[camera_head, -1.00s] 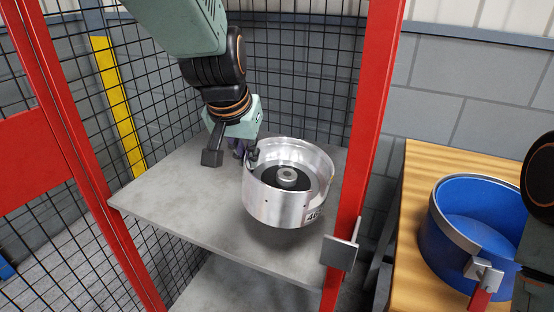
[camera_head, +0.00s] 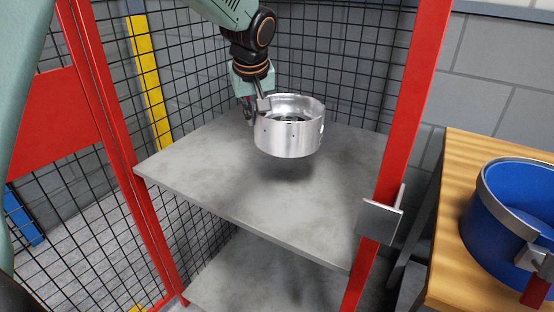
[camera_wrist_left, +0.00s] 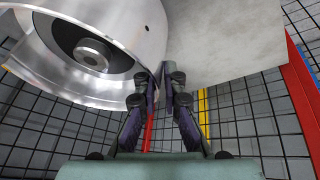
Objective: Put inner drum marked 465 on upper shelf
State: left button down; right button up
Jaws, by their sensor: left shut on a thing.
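The silver inner drum (camera_head: 288,135) hangs above the grey upper shelf (camera_head: 235,195) inside the red-framed cage. A shadow lies on the shelf below the drum, and a gap shows between them. My left gripper (camera_head: 258,105) is shut on the drum's rim at its left side. In the left wrist view the gripper's fingers (camera_wrist_left: 160,80) pinch the wall of the drum (camera_wrist_left: 95,85), and its dark hub faces the camera. The drum's number label is not readable now. My right gripper is not in view.
A red post (camera_head: 408,120) with a metal plate (camera_head: 380,221) stands at the shelf's right front. A lower shelf (camera_head: 260,280) lies beneath. Black mesh (camera_head: 190,80) encloses the back and left. A blue drum (camera_head: 515,220) stands on a wooden table (camera_head: 462,185) at right.

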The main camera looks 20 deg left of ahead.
pick_arm(q)
jog(key=w+a+n, duration=0.2)
jog(key=a, duration=0.2)
jog(key=b, duration=0.4)
send_over(247, 174)
jog(key=f, duration=0.9)
jog(key=shift+w+f, duration=0.35)
jog(key=shift+f, duration=0.05)
jog(key=shift+w+f, duration=0.1)
jog(key=shift+f, duration=0.25)
jog(key=c, duration=1.9)
grip_release()
jog(key=shift+s+f, duration=0.3)
jog(key=shift+s, duration=0.05)
jog(key=o, duration=0.4)
jog(key=shift+r, duration=0.1)
jog(key=shift+o, duration=0.2)
jog(key=p+v, duration=0.3)
jog(key=v, duration=0.9)
jog(key=shift+w+d, duration=0.2)
jog(key=shift+d, duration=0.05)
